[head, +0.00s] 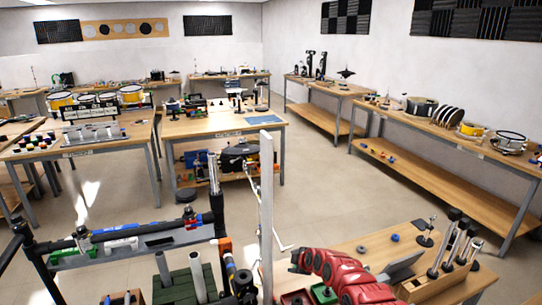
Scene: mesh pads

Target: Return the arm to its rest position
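No part that I can clearly name as my left or right gripper shows in the head view. A red, ribbed, curved shape (345,277) lies across the near wooden table at the bottom right. I cannot tell whether it is part of my arm or an object on the table. No gripper fingers can be made out on it.
The near table (375,246) holds a wooden block with upright metal tools (455,262). A black-framed rack (130,243) stands at the near left, beside a white upright post (267,200). Workbenches line the back and right. The middle floor (325,190) is clear.

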